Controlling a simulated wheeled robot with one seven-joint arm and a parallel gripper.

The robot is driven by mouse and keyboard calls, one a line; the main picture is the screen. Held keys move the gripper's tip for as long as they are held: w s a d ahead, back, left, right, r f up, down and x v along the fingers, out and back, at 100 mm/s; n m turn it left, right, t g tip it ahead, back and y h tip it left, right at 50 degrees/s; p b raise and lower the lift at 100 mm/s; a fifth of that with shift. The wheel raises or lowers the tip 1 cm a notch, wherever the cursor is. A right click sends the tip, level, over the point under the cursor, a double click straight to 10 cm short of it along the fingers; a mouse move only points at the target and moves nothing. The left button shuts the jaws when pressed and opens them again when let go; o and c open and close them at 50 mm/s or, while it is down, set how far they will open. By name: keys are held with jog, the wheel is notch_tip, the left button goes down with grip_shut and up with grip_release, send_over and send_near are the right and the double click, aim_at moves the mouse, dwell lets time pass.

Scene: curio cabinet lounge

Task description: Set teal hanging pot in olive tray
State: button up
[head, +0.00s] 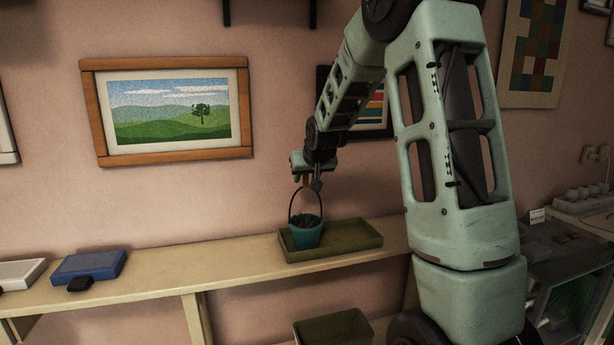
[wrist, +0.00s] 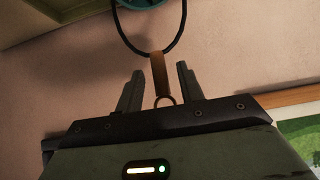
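The teal pot (head: 306,234) has a dark hoop handle and a plant in it. In the head view it is upright and appears to stand in the left half of the olive tray (head: 350,240) on the shelf. My gripper (head: 306,183) is right above it, pointing down. In the wrist view the brown strap (wrist: 158,75) at the top of the handle, with a small ring, lies between the fingertips (wrist: 160,75). A gap shows on each side of the strap, so the fingers look open around it. The pot's rim (wrist: 140,4) shows at the top edge.
The pale shelf (head: 220,270) runs along the pink wall. A blue box (head: 92,265) and a small black object (head: 80,284) are at its left. A framed landscape (head: 170,110) hangs behind. Another dark green tray (head: 333,328) sits below. The tray's right half is empty.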

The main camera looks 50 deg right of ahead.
jog(key=v, duration=1.2)
jog(key=s+a+f+n+g+y, duration=0.1)
jog(key=a+f+n+y, duration=0.15)
jog(key=a, duration=0.75)
jog(key=s+a+f+n+g+y, duration=0.15)
jog(key=a+f, duration=0.25)
jog(key=a, duration=0.6)
jog(key=s+a+f+n+g+y, duration=0.1)
jog(key=a+f+n, duration=0.25)
jog(key=a, duration=0.65)
jog(key=s+a+f+n+g, duration=0.2)
jog(key=s+a, duration=0.4)
jog(key=s, duration=0.4)
jog(key=s+a+f+n+g, duration=0.2)
jog(key=s+a+f+n, duration=0.2)
jog(key=s, duration=0.6)
jog(key=a, duration=0.2)
jog(key=shift+a+f, duration=0.35)
jog(key=shift+n, duration=0.25)
